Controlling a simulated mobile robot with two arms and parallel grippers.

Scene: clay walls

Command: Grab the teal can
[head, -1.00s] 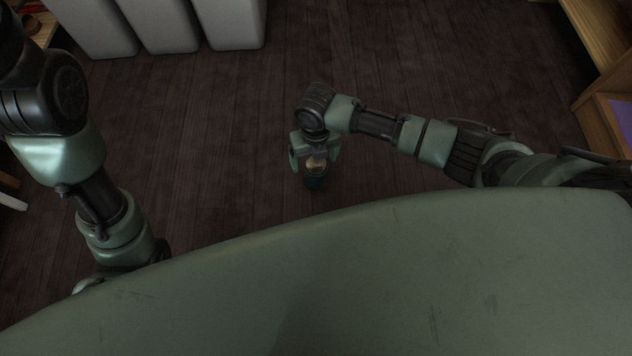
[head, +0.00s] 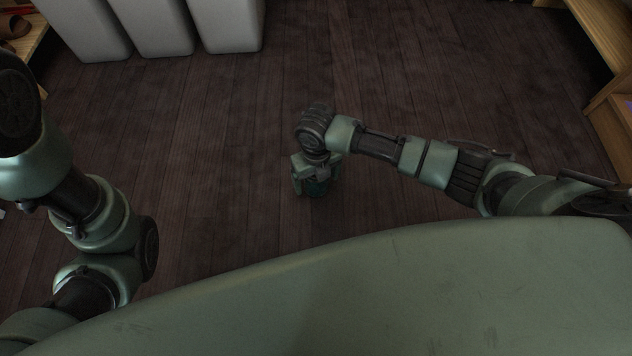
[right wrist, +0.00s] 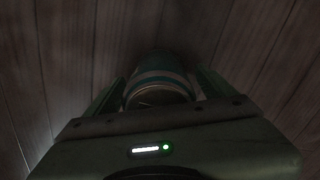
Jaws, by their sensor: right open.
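The teal can (head: 318,187) stands on the dark plank floor, mostly hidden in the head view by my right gripper (head: 315,180), which is right over it. In the right wrist view the can (right wrist: 160,80) shows teal and pale bands and a metallic top. It sits between the two fingers of my right gripper (right wrist: 160,85), which are open on either side of it. The picture is dark, and I cannot tell whether a finger touches it. My left arm is at the left of the head view; its gripper is not in view.
Pale grey bins (head: 160,25) stand at the top left. Wooden shelving (head: 606,85) is along the right edge. A wooden shelf (head: 22,35) with items is at the top left corner. The floor (head: 230,120) around the can is clear.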

